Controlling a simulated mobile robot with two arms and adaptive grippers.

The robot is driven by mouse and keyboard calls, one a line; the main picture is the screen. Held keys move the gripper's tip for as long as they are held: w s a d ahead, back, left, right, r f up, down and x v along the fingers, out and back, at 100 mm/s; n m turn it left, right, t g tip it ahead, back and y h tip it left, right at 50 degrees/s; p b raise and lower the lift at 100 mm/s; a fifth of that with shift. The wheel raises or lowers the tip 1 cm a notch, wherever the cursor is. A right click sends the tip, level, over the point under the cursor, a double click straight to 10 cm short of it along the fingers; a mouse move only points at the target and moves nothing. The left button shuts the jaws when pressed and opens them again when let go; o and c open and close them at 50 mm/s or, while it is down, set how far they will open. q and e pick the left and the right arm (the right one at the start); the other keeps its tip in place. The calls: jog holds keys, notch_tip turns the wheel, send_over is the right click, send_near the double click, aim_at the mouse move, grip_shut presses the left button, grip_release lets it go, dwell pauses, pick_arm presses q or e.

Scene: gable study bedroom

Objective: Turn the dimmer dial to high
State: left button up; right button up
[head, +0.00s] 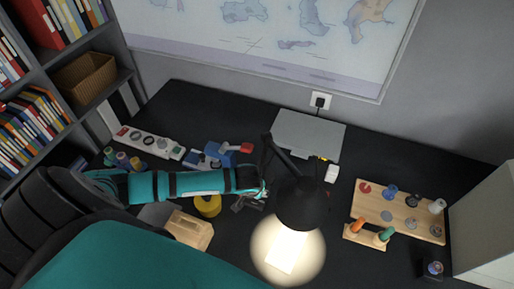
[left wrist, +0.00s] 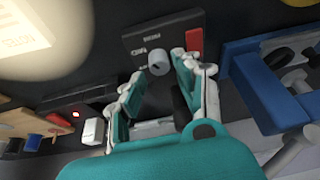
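The dimmer dial (left wrist: 158,63) is a small light grey knob on a dark panel (left wrist: 133,38) with small pale markings, seen in the left wrist view. A red part (left wrist: 194,42) sits on the panel to the right of the knob. My left gripper (left wrist: 157,72) is open, with one teal-and-grey finger on each side of the knob. I cannot tell whether the fingers touch it. In the head view my left gripper (head: 262,192) is beside the desk lamp, and the dial cannot be made out there. My right gripper is not in view.
The lit desk lamp (head: 300,205) stands close to my left gripper. A blue tool (head: 213,156), a yellow roll (head: 207,206) and a wooden block (head: 188,230) lie around my left forearm. A pegged wooden board (head: 408,222) is at right.

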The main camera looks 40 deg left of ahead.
pick_arm(q)
jog(key=shift+x, duration=1.5)
jog(key=shift+c, duration=0.3)
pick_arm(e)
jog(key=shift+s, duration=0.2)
pick_arm(q)
grip_shut()
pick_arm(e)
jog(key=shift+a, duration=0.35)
pick_arm(q)
jog(key=shift+r+m, duration=0.1)
jog(key=shift+m, duration=0.2)
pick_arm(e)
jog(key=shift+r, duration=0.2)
pick_arm(q)
jog(key=shift+m+h+p, duration=0.5)
jog(key=shift+m+p, duration=0.4)
jog(key=shift+m, duration=0.3)
jog(key=shift+a+m+h+p, duration=0.1)
jog(key=shift+m+h+p, duration=0.4)
jog(key=shift+m, duration=0.9)
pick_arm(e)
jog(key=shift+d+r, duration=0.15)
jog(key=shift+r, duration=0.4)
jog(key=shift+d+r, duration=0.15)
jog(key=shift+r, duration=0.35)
